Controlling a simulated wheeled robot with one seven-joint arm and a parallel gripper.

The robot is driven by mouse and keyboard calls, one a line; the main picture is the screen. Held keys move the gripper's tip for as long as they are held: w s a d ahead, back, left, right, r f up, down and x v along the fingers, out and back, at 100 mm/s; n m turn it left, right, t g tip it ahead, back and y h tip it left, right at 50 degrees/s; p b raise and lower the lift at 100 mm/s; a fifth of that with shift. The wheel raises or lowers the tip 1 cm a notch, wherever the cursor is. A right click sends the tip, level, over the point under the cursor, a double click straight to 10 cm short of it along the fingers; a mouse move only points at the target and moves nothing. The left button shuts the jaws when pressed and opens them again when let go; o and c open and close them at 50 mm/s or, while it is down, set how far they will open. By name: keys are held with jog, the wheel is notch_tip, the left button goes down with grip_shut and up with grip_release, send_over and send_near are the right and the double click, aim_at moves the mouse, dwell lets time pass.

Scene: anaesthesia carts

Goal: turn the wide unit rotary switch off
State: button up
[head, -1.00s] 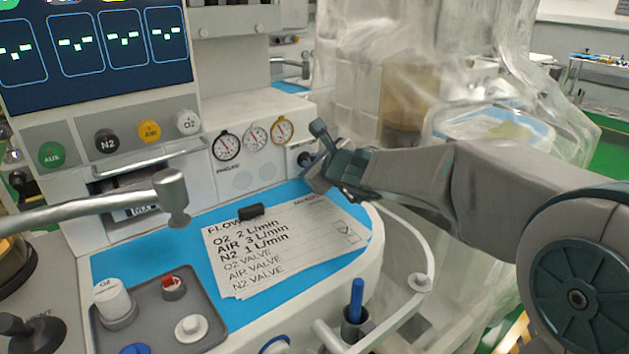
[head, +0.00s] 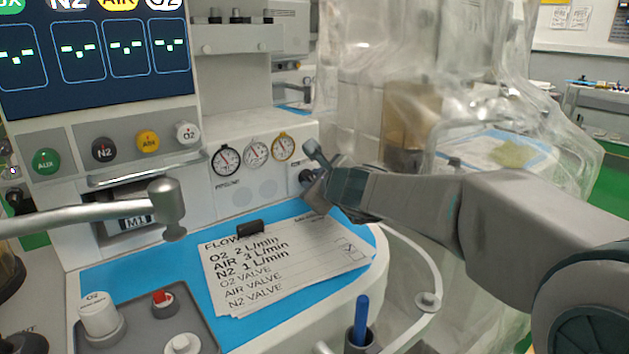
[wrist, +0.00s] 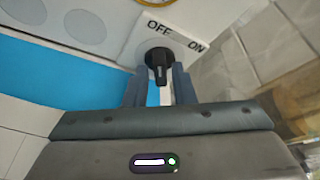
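The rotary switch (wrist: 158,62) is a black knob on a white plate lettered OFF and ON, seen at the top of the wrist view. Its narrow grip points down in the picture, toward my gripper. In the head view the switch (head: 306,177) is a small dark knob right of the gauges, partly hidden by my gripper (head: 312,170). In the wrist view my gripper (wrist: 159,85) is open, with one finger on each side of the knob's grip and gaps visible between. I cannot tell whether either finger touches it.
Three round gauges (head: 256,154) sit left of the switch. Below lies a blue work surface (head: 110,270) with a paper flow checklist (head: 275,265). A curved rail (head: 428,300) and plastic-draped equipment (head: 410,90) are on the right. A metal arm (head: 100,208) crosses at left.

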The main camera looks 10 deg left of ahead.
jog(key=shift+o, duration=0.6)
jog(key=shift+s+d+r, duration=0.1)
jog(key=shift+s, duration=0.05)
jog(key=p+v, duration=0.4)
jog(key=v, duration=0.8)
jog(key=shift+r, duration=0.1)
jog(key=shift+s+d+p, duration=0.3)
jog(key=shift+s+d, duration=0.1)
jog(key=shift+s, duration=0.15)
jog(key=shift+r, duration=0.15)
